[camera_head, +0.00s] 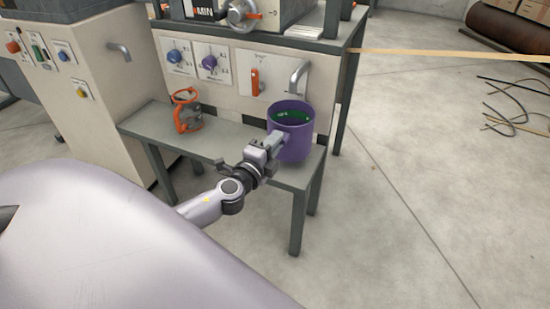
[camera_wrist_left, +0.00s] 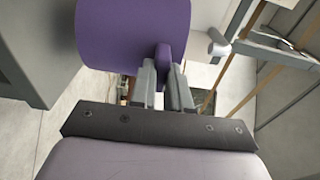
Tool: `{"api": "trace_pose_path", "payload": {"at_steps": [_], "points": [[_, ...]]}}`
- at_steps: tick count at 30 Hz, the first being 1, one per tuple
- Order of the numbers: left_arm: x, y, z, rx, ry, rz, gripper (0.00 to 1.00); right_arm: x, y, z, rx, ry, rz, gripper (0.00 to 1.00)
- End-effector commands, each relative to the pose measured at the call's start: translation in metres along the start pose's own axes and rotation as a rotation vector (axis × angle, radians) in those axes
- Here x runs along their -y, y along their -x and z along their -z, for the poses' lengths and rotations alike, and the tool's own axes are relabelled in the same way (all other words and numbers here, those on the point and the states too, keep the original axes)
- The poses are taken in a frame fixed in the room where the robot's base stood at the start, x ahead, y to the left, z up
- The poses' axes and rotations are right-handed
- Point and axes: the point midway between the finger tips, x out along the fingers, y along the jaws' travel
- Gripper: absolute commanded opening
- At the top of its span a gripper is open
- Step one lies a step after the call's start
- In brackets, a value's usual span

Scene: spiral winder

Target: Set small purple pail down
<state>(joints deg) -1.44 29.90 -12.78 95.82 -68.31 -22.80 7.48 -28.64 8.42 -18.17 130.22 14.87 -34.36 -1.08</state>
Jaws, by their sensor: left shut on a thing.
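The small purple pail (camera_head: 292,143) is upright at the right end of a low grey bench (camera_head: 230,152) in the head view, with dark green contents inside. I cannot tell whether its base touches the bench or hangs just above it. My left gripper (camera_head: 276,142) reaches it from the front left and is shut on a part sticking out from its side. In the left wrist view the pail (camera_wrist_left: 120,35) fills the upper middle, and the fingers (camera_wrist_left: 165,85) close around its purple handle. My right gripper is not in view.
An orange tool or clamp (camera_head: 186,110) stands on the bench left of the pail. Behind is a machine panel with blue and purple knobs and an orange lever (camera_head: 255,82). A metal spout (camera_head: 299,75) is above the pail. Open floor lies right, with loose rods (camera_head: 515,105) farther off.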

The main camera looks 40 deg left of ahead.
Motion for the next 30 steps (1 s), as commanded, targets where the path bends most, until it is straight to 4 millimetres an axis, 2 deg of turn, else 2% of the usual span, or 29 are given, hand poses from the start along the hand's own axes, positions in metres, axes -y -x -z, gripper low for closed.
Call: {"api": "trace_pose_path", "payload": {"at_steps": [1, 3, 7, 23, 24, 26, 30], "points": [[-0.012, 0.0, 0.0, 0.0, 0.001, -0.001, 0.0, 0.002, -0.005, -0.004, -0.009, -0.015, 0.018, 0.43], [-0.024, 0.0, 0.001, 0.0, 0.0, -0.001, 0.0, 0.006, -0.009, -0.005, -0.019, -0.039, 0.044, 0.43], [-0.04, 0.0, 0.0, 0.0, 0.0, 0.0, 0.0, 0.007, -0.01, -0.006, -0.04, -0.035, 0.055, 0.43], [-0.048, -0.004, 0.0, 0.0, 0.0, 0.001, 0.0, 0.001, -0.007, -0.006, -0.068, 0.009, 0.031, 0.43], [-0.047, -0.003, 0.0, -0.001, 0.0, 0.0, 0.26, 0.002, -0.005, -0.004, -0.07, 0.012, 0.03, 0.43], [-0.047, -0.003, 0.0, -0.001, 0.0, -0.001, 0.42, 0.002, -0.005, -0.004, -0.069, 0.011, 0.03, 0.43], [-0.047, -0.003, 0.0, -0.001, 0.001, -0.001, 0.42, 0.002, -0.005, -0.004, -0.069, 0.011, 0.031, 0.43]]}}
